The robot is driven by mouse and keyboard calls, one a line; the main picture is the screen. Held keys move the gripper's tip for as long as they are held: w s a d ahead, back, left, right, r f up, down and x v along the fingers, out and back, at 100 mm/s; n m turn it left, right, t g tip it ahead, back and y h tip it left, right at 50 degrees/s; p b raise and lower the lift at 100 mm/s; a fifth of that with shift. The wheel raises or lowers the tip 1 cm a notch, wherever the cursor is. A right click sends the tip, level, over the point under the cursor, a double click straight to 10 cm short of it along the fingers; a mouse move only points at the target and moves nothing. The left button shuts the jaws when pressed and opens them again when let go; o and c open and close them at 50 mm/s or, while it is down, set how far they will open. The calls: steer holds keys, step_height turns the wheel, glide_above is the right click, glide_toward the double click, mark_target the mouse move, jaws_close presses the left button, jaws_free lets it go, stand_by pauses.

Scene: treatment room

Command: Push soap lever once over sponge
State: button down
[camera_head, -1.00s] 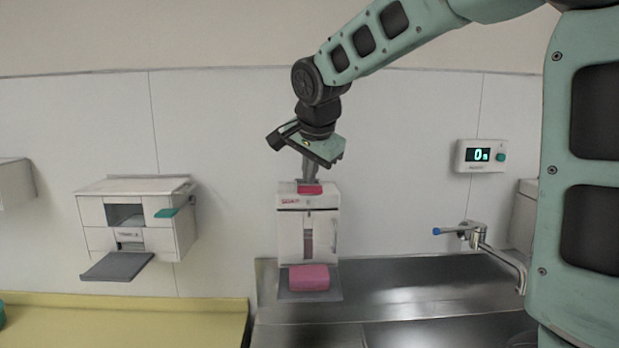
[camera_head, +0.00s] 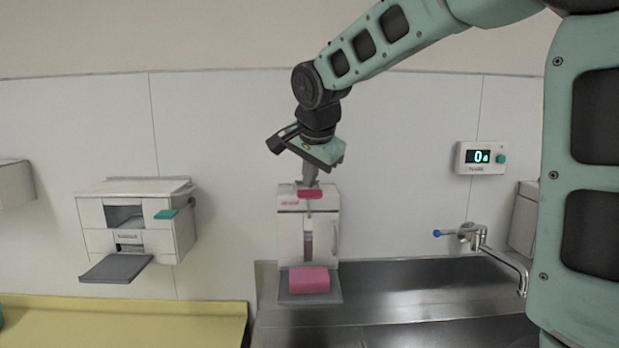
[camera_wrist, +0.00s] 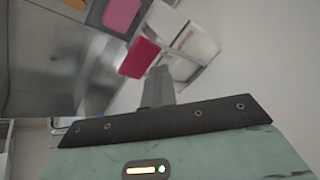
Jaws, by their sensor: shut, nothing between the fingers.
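The white soap dispenser (camera_head: 291,232) hangs on the wall above the left end of the steel counter. Its red lever (camera_head: 311,193) sticks out at the top front; it also shows in the wrist view (camera_wrist: 139,58). My gripper (camera_head: 310,182) is shut and empty, pointing down with its tips at the lever. The tips look to be touching or just above it; I cannot tell which. The pink sponge (camera_head: 309,280) lies on the dispenser's grey tray (camera_head: 308,298), below the lever. The sponge also shows in the wrist view (camera_wrist: 121,15).
A steel counter (camera_head: 420,285) runs to the right, with a tap (camera_head: 480,240) on the wall. Another white dispenser (camera_head: 135,225) with a grey tray is at left, above a yellow counter (camera_head: 120,318).

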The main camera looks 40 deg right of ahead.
steer(key=shift+w+d+r+p, duration=0.1)
steer(key=shift+w+r+p, duration=0.1)
steer(key=shift+r+p, duration=0.65)
steer(key=shift+w+d+r+p, duration=0.15)
steer(key=shift+r+p, duration=0.3)
steer(key=shift+r, duration=0.65)
steer(key=r+p, duration=0.2)
steer(key=r, duration=0.1)
steer(key=w+r+p, duration=0.1)
steer(key=shift+d+r+p, duration=0.35)
steer(key=shift+r, duration=0.05)
